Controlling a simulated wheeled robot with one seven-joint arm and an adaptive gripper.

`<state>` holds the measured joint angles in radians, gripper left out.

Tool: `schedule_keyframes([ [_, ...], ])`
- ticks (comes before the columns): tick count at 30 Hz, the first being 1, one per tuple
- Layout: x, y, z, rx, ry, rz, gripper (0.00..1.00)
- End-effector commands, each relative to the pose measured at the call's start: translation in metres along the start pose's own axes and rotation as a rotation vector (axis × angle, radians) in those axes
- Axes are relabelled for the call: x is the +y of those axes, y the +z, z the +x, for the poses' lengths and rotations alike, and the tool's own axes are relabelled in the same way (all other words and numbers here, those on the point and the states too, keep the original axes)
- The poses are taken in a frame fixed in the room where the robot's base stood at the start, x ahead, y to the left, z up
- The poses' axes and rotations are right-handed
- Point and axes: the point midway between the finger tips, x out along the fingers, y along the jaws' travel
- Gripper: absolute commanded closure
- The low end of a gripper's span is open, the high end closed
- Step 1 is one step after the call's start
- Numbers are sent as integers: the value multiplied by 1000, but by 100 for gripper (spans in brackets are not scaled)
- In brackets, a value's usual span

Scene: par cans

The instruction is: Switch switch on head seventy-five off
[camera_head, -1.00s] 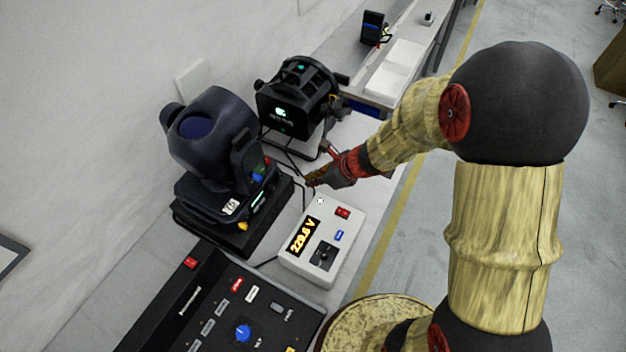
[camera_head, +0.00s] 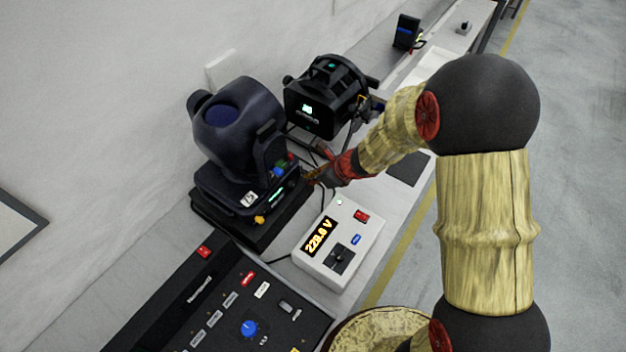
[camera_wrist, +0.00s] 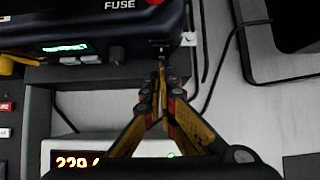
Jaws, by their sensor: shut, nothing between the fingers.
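A dark blue moving head light (camera_head: 235,112) with a white number label (camera_head: 249,198), too small to read surely, stands on a black box at the left. Its base (camera_wrist: 80,20) fills the top left of the wrist view, with a lit green display (camera_wrist: 64,47), small buttons and the word FUSE beside a red part. My gripper (camera_head: 308,178) is at the right side of this base. In the wrist view my gripper (camera_wrist: 160,72) is shut and empty, its yellow tips at the base's lower edge by a small dark fitting. I cannot tell whether they touch, or which part is the switch.
A second black light (camera_head: 325,95) stands behind. A white meter box (camera_head: 338,243) with a lit voltage readout and red switch is in front. A black control desk (camera_head: 235,305) is at the lower left. Black cables (camera_wrist: 222,60) run beside my gripper.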

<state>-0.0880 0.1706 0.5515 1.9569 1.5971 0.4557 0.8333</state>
Motion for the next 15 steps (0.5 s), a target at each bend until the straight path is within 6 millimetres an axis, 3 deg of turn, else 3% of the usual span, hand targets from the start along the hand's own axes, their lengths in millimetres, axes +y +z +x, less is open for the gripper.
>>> schedule_keyframes([
  [15, 0, -1, 13, -95, -1, 1, 100],
])
